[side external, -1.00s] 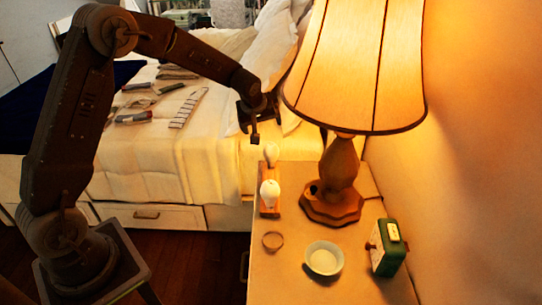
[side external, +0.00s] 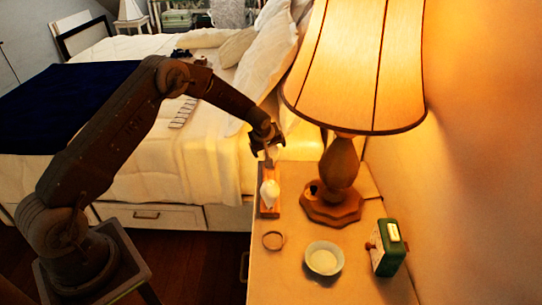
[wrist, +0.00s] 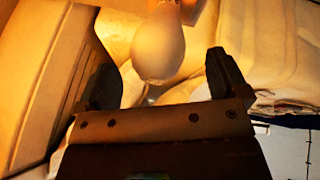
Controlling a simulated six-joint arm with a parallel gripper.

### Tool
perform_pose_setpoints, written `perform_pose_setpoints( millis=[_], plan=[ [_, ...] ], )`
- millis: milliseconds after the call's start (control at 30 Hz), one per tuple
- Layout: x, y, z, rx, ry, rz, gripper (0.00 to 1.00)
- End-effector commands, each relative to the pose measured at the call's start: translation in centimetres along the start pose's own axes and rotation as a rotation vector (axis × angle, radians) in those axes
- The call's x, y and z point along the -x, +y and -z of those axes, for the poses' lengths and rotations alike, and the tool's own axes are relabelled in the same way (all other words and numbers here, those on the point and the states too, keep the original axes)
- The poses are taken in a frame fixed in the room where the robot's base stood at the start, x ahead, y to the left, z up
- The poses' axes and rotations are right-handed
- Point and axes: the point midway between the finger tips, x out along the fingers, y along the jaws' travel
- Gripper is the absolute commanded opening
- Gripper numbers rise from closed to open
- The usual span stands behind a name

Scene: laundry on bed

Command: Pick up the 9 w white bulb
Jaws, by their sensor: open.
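Two white bulbs stand on a small wooden holder (side external: 269,208) at the left edge of the nightstand. The front bulb (side external: 269,193) is plainly visible. The rear bulb (side external: 272,154) is partly covered by my gripper (side external: 266,146), which is over it at the holder's far end. In the wrist view, my open gripper (wrist: 163,80) has one finger on each side, with a large white bulb (wrist: 159,45) ahead between them. The bulb looks apart from both fingers. I cannot read any wattage marking.
A lit lamp (side external: 342,170) stands close to the right of the holder, its wide shade overhanging. A ring (side external: 273,240), a white bowl (side external: 324,258) and a green clock (side external: 388,247) are nearer on the nightstand (side external: 290,285). The bed (side external: 150,185) lies behind.

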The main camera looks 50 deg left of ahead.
Motion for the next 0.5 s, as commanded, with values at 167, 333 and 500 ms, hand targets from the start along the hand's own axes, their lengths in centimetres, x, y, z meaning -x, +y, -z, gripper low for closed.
perform_pose_setpoints(
  millis=[167,333,500],
  plan=[
    [-2.8,0.0,-0.6,0.000,-0.002,0.001,0.93],
    [-4.4,0.1,-0.4,0.000,-0.002,-0.002,0.93],
    [-4.6,0.1,-0.5,0.000,-0.002,-0.002,0.93]
  ],
)
